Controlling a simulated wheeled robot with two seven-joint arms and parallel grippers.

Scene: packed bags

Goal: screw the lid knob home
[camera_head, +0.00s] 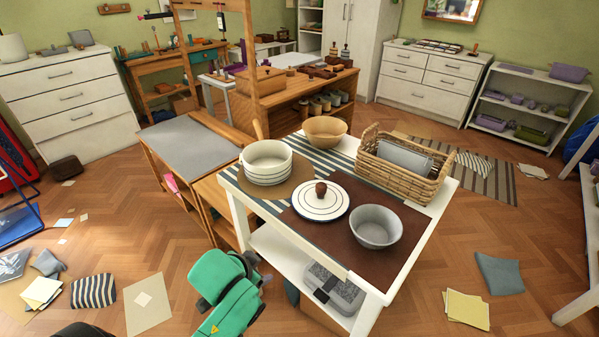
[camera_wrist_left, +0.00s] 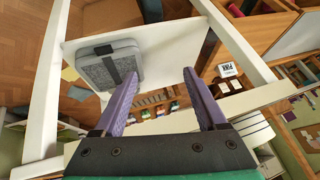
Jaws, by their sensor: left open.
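The white lid (camera_head: 305,208) with dark rings lies flat on the white table's top in the head view. Its brown wooden knob (camera_head: 321,188) stands upright at the lid's middle; I cannot tell how tightly it sits. My left gripper (camera_head: 254,272) is low beside the table's near left side, below the top and apart from the lid. In the left wrist view its two purple fingers (camera_wrist_left: 157,76) are spread with nothing held between them. The lid and knob do not show in that view. My right gripper is not in view.
Around the lid stand stacked white bowls (camera_head: 266,164), a tan bowl (camera_head: 325,133), a grey bowl (camera_head: 376,227) and a wicker basket (camera_head: 437,183). A strapped grey case (camera_head: 335,288) lies on the lower shelf and shows in the wrist view (camera_wrist_left: 110,66). Cushions and papers litter the floor.

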